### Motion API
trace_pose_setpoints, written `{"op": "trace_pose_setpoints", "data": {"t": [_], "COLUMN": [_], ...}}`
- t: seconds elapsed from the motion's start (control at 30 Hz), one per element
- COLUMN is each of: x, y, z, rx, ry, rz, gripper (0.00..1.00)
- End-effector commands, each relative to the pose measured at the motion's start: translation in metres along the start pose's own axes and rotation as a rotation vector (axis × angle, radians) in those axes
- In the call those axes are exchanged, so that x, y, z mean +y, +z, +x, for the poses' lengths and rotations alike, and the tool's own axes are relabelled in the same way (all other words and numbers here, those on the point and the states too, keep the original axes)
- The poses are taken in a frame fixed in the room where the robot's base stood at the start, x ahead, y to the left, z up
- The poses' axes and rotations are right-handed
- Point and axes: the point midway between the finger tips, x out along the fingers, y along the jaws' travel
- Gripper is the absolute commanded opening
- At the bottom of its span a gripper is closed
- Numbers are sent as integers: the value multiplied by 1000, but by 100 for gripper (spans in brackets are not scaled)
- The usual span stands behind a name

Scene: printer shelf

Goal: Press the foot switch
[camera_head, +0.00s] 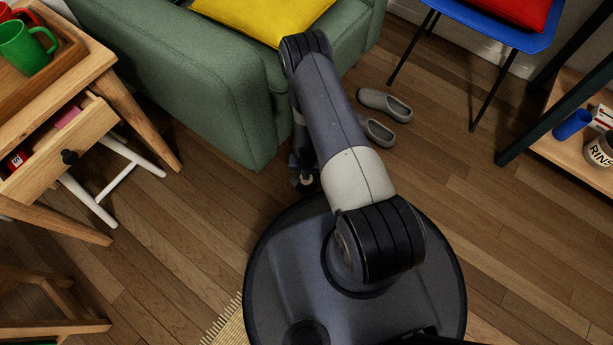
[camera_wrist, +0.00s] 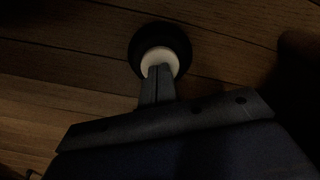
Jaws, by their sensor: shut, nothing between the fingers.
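The foot switch (camera_wrist: 160,33) shows in the wrist view as a round black base with a white round button (camera_wrist: 160,53) on top, standing on the wooden floor. My gripper (camera_wrist: 159,69) is shut and empty. Its fingertips overlap the near edge of the white button in the picture. I cannot tell whether they touch it or hover just above. I cannot make out the foot switch clearly there.
The green sofa (camera_head: 225,75) with a yellow cushion (camera_head: 262,17) stands close to the left of my arm. Grey shoes (camera_head: 384,103) lie on the floor to the right. A wooden table with an open drawer (camera_head: 50,148) is at left.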

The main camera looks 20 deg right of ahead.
Motion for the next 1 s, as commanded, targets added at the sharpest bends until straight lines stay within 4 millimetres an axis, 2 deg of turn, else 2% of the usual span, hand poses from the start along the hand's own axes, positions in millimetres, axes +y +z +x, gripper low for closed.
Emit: {"op": "trace_pose_setpoints", "data": {"t": [0.8,1.0], "x": [0,0], "y": [0,0], "z": [-68,-77], "rx": [0,0], "ry": [0,0], "rz": [0,0], "gripper": [0,0]}}
